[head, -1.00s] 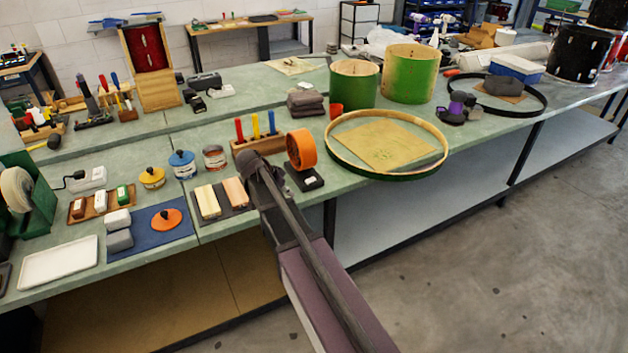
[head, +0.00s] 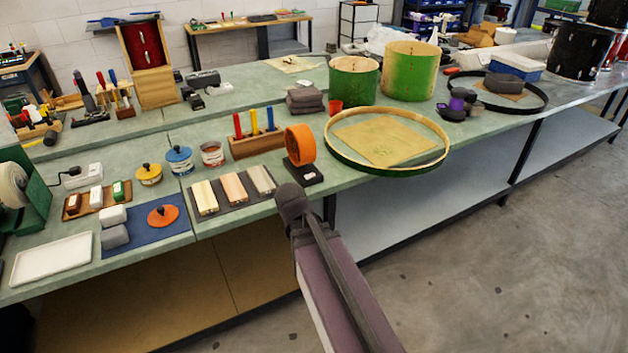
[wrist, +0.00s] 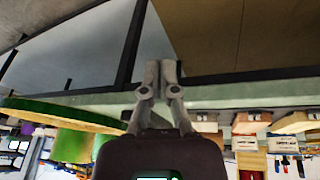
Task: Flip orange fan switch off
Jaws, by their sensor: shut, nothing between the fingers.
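The orange fan (head: 300,145) stands upright near the front edge of the bench in the head view. Its black base (head: 304,174) carries a small pale patch on top; whether that is the switch, and which way it is set, is too small to tell. My gripper shows in the wrist view (wrist: 161,70) with its two fingers together and nothing between them. In the head view my arm's end is in front of the bench edge, just below the fan base in the picture and apart from it; the fingertips are hidden there. The fan is not clearly visible in the wrist view.
Left of the fan are a wooden rack (head: 256,144) of coloured-handled tools and a dark mat with wooden blocks (head: 232,187). Right of it lies a large drum hoop (head: 443,161) around a tan sheet. The floor (head: 480,280) in front is clear.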

